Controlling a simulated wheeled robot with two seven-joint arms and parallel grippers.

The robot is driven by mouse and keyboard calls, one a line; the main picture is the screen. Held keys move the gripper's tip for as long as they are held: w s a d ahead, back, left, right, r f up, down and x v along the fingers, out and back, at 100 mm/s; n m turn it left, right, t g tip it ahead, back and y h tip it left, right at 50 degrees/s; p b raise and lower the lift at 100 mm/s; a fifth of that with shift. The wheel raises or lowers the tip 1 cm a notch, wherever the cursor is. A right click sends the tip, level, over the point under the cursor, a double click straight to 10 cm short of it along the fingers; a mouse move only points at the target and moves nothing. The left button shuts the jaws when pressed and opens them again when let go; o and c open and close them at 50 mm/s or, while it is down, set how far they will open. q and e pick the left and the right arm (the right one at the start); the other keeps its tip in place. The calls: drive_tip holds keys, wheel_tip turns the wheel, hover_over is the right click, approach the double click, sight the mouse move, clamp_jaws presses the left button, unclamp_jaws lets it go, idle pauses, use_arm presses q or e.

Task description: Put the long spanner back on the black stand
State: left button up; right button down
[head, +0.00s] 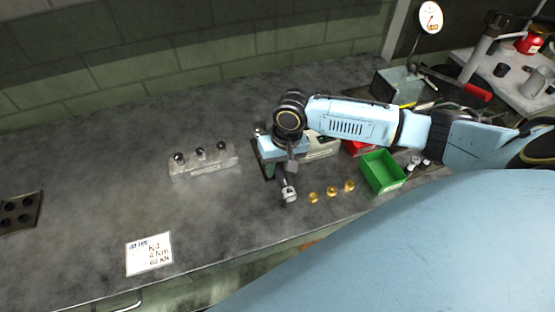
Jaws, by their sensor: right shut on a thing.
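My right gripper (291,168) reaches in from the right over the middle of the bench, pointing down. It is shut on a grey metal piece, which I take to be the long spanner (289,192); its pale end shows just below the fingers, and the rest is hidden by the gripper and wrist. A dark edge, perhaps the black stand (258,173), shows just left of the gripper; most of it is covered by the arm. I cannot tell whether the spanner touches it. My left gripper is out of view.
A clear rack with several dark-topped pieces (203,160) stands left of the gripper. Brass pieces (331,191) and a green bin (384,171) lie to the right. A white card (149,254) lies in front, and a dark holed block (20,211) sits far left. The left bench is mostly clear.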

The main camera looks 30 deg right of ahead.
drive_tip(key=shift+f, duration=0.7)
drive_tip(key=c, duration=1.1)
unclamp_jaws()
drive_tip(key=shift+c, duration=0.2)
drive_tip(key=shift+f, duration=0.1)
wheel_tip(320, 180, up, 13)
drive_tip(key=d+p, duration=0.1)
drive_tip(key=d, duration=0.1)
drive_tip(key=shift+s, duration=0.3)
